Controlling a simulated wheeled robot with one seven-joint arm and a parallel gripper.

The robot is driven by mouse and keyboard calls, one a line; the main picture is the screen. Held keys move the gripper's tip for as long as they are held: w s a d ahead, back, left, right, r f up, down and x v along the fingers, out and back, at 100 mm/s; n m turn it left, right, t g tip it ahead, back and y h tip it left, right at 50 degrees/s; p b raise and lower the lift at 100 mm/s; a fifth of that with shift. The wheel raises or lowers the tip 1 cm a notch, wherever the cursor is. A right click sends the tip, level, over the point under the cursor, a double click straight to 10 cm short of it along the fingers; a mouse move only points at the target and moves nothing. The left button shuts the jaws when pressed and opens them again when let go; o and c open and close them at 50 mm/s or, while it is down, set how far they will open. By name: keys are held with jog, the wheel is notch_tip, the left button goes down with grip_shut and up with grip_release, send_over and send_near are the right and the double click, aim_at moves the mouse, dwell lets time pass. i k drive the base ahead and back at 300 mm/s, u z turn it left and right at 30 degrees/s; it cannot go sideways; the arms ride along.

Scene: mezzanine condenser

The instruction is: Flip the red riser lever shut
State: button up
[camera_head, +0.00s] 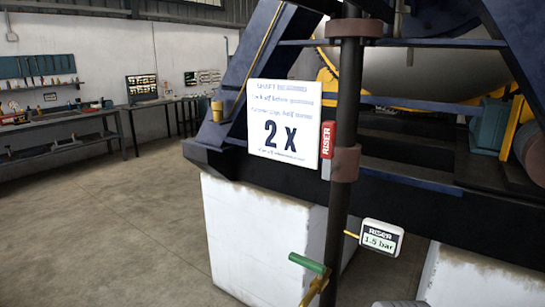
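The red riser lever (326,143) stands upright, along the left side of a dark vertical pipe (345,110). White letters reading "RISER" run up it, and its lower end looks pale. It sits beside a brownish-red collar or valve body (345,164) around the pipe; how it joins the pipe is not clear. My gripper is not seen in this view. A small pale rounded shape shows at the bottom edge, and I cannot tell what it is.
A white sign (284,122) reading "2 X" is left of the lever. A green-handled lever (307,263) sits low by the pipe. A gauge (381,238) reads "RISER 1.5 bar". Dark blue beams rest on white blocks (262,240). The floor (110,230) at left is clear.

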aim_at(329, 127)
jog(key=u, duration=0.25)
jog(key=k, duration=1.2)
jog(key=u, duration=0.85)
jog(key=i, duration=0.75)
jog(key=u, duration=0.4)
jog(key=i, duration=0.85)
jog(key=z, duration=0.3)
